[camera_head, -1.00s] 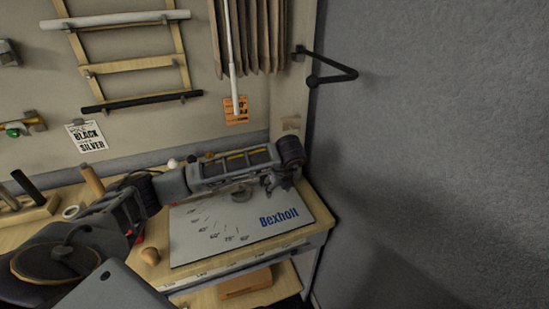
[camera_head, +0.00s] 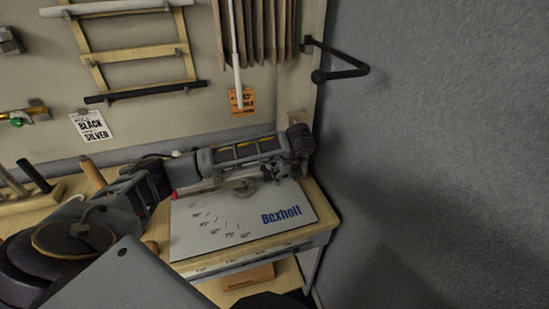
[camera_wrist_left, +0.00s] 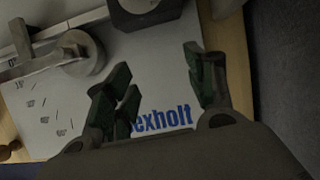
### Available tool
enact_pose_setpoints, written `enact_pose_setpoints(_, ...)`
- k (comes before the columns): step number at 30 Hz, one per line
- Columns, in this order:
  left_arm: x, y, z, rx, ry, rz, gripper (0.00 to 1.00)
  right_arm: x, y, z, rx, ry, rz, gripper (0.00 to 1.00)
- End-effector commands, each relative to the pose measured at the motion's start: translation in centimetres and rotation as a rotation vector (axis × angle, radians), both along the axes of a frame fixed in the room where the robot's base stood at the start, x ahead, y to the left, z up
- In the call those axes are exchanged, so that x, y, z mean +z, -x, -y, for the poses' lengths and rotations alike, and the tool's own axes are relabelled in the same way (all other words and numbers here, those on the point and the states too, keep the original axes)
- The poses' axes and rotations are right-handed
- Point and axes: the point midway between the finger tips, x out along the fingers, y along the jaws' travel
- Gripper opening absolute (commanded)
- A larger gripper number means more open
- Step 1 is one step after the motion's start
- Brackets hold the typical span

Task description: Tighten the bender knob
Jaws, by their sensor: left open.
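The bender stands on a pale plate (camera_head: 215,243) with angle marks and the word Bexholt, at the table's right end. Its grey round part (camera_head: 243,186) shows below my left arm. In the left wrist view this round part (camera_wrist_left: 82,56) and a bar lie at the upper left, and a dark block (camera_wrist_left: 145,12) stands at the top. I cannot tell which part is the knob. My left gripper (camera_head: 284,171) is over the plate's back right; in the left wrist view its green-padded fingers (camera_wrist_left: 160,66) are apart with nothing between them. My right gripper is out of view.
A grey wall (camera_head: 440,150) rises to the right of the table. A wooden rack with dark sticks (camera_head: 35,185) is at the left. A black wall bracket (camera_head: 340,68) juts out at the back. A brown box (camera_head: 247,277) sits on the lower shelf.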

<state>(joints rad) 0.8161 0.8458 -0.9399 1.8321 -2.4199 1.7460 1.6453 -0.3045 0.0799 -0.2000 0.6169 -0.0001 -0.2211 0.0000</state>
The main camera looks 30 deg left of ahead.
Motion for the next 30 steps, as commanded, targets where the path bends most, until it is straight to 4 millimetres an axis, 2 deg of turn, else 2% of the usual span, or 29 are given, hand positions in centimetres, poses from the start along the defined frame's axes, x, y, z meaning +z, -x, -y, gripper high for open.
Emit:
enact_pose_setpoints(6, 0.2, -1.3, -1.8, 0.002, -0.001, 0.000, 0.55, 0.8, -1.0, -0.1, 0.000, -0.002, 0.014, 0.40)
enact_pose_setpoints(30, 0.2, -6.7, -8.5, 0.001, 0.000, 0.000, 0.55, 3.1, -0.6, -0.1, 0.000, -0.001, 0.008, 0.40)
